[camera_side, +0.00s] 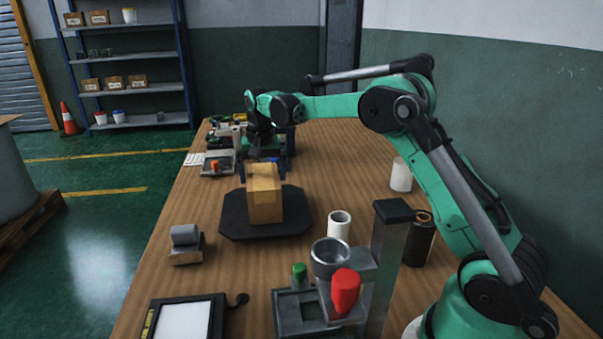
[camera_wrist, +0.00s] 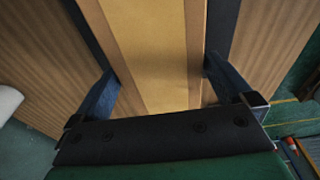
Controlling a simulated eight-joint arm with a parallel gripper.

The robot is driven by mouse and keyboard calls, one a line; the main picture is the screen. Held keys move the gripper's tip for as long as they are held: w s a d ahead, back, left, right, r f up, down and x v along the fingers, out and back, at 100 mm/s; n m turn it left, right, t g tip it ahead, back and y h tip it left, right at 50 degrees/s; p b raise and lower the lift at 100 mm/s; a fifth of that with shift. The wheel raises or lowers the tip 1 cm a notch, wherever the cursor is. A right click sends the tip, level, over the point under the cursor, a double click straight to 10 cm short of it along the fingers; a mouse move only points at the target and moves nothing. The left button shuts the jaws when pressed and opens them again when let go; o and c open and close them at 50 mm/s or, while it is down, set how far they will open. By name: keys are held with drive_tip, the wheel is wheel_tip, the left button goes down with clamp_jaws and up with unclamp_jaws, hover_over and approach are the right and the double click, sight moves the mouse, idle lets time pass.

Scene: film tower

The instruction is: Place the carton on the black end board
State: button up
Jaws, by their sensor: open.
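A tan cardboard carton (camera_side: 264,200) stands upright on a black, cut-cornered board (camera_side: 237,222) near the middle of the table. The carton also fills the centre of the wrist view (camera_wrist: 158,45), with dark board edges showing on both sides. My gripper (camera_side: 262,160) is at the carton's far side in the side view, close to its top. In the wrist view, my gripper (camera_wrist: 162,82) is open, with one blue-grey finger on each side of the carton. The right finger looks close to the carton; I cannot tell whether it touches.
A white roll (camera_side: 339,226) and a post with a grey cup and red knob (camera_side: 346,290) stand to the front right. A grey roll on a wooden block (camera_side: 186,243) is at left. A white cylinder (camera_side: 401,175) and dark jar (camera_side: 419,243) stand right. Equipment crowds the far end.

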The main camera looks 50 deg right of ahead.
drive_tip(key=r, duration=0.5)
drive_tip(key=a+r, duration=0.1)
drive_tip(key=r, duration=0.2)
drive_tip(key=shift+s+r, duration=0.15)
drive_tip(key=shift+s, duration=0.25)
drive_tip(key=s+a+f+n+t, duration=0.1)
drive_tip(key=s+a+n+t, duration=0.1)
drive_tip(key=s, duration=0.4)
drive_tip(key=s+a+f+n+t, duration=0.1)
drive_tip(key=s+a+n+t, duration=0.1)
drive_tip(key=s+a+n, duration=0.2)
drive_tip(key=s+a+f+n+t+y, duration=0.1)
drive_tip(key=s+a+f+n+t, duration=0.1)
drive_tip(key=s+a, duration=0.4)
drive_tip(key=shift+s+f+n, duration=0.1)
drive_tip(key=shift+s+n, duration=0.4)
drive_tip(key=shift+s, duration=0.35)
